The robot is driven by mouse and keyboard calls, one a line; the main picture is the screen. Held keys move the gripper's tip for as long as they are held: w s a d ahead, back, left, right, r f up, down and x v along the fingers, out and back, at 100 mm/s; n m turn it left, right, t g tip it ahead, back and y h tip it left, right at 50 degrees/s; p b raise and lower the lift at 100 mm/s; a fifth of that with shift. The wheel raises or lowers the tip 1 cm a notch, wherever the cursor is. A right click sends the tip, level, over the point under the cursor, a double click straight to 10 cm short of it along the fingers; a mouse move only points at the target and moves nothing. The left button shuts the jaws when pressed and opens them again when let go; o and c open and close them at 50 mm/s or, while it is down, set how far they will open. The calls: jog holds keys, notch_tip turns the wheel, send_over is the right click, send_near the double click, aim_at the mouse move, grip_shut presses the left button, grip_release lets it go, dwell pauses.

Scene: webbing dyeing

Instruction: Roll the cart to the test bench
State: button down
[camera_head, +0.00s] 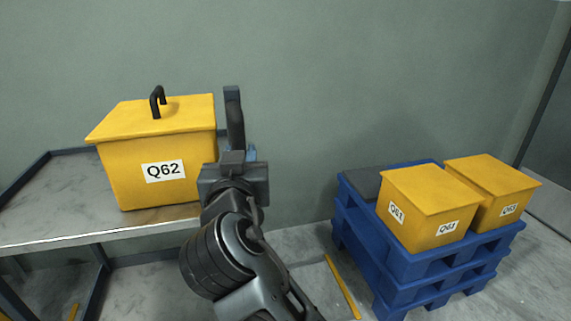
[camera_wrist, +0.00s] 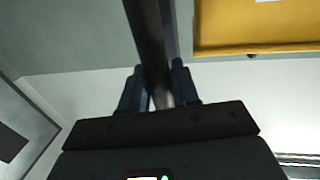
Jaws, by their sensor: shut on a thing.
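The cart (camera_head: 45,218), a grey-topped metal frame with dark rails, stands at the left. A yellow lidded box marked Q62 (camera_head: 135,185) with a black lid handle sits upright on it. My gripper (camera_head: 236,158) is at the cart's right end, beside the box. In the wrist view my gripper (camera_wrist: 157,88) is shut on a dark bar, the cart handle (camera_wrist: 148,35), which runs up between its blue fingers. The yellow box shows at upper right there. My arm hides part of the cart's right end. I cannot make out a test bench.
Stacked blue pallets (camera_head: 405,265) stand at the right, bearing two yellow boxes (camera_head: 430,205) (camera_head: 493,190) and a dark grey slab (camera_head: 362,182). A yellow floor strip (camera_head: 342,287) lies on the concrete between cart and pallets. A grey-green wall (camera_head: 330,80) closes off the back.

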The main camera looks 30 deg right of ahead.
jog(key=w+a+b, duration=0.2)
jog(key=a, duration=0.6)
jog(key=w+a+b, duration=0.2)
jog(key=a, duration=0.6)
jog(key=shift+w+a, duration=0.15)
jog(key=shift+w, duration=0.2)
jog(key=c, duration=1)
grip_release()
jog(key=shift+a, duration=0.1)
jog(key=shift+p+v, duration=0.6)
jog(key=shift+v, duration=3.25)
jog(key=shift+f, duration=0.15)
